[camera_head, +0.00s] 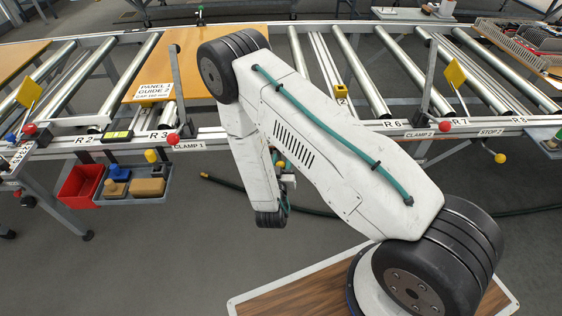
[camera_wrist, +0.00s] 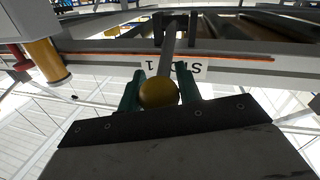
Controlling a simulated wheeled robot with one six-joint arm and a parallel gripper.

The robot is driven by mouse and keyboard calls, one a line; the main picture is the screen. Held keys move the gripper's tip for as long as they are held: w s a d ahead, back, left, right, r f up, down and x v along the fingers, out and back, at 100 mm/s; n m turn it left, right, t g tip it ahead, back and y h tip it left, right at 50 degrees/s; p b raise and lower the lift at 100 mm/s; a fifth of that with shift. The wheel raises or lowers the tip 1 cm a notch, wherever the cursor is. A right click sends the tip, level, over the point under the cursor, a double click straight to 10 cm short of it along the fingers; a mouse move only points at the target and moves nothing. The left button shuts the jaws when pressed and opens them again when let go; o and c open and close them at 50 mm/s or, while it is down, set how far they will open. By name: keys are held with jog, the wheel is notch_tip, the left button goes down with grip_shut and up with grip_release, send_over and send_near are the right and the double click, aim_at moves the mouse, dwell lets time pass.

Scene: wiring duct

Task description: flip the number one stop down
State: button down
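The stop 1 lever shows in the wrist view as a grey bar ending in a round yellow knob (camera_wrist: 158,93). A white label (camera_wrist: 172,69) reading STOP 1 appears upside down on the rail behind it. The green fingers of my gripper (camera_wrist: 160,91) stand on both sides of the knob and appear to touch it, with no clear gap. In the head view a small part of a yellow knob (camera_head: 281,163) shows beside my gripper (camera_head: 284,172), low in front of the rail. My arm hides the label and most of the lever there.
Red clamp knobs (camera_head: 173,139) and (camera_head: 446,126) stand on the front rail. The stop 2 yellow knob (camera_head: 499,158) hangs at the right. A red bin (camera_head: 81,184) and a tray (camera_head: 130,200) hang at the left. A dark hose (camera_head: 225,184) lies on the floor.

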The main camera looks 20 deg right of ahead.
jog(key=shift+w+r+g+y, duration=0.2)
jog(key=shift+r+g+y, duration=0.1)
jog(key=shift+r+g, duration=0.25)
jog(key=c, duration=1)
grip_release()
jog(key=v, duration=0.7)
jog(key=shift+s+a, duration=0.15)
jog(key=shift+s, duration=0.2)
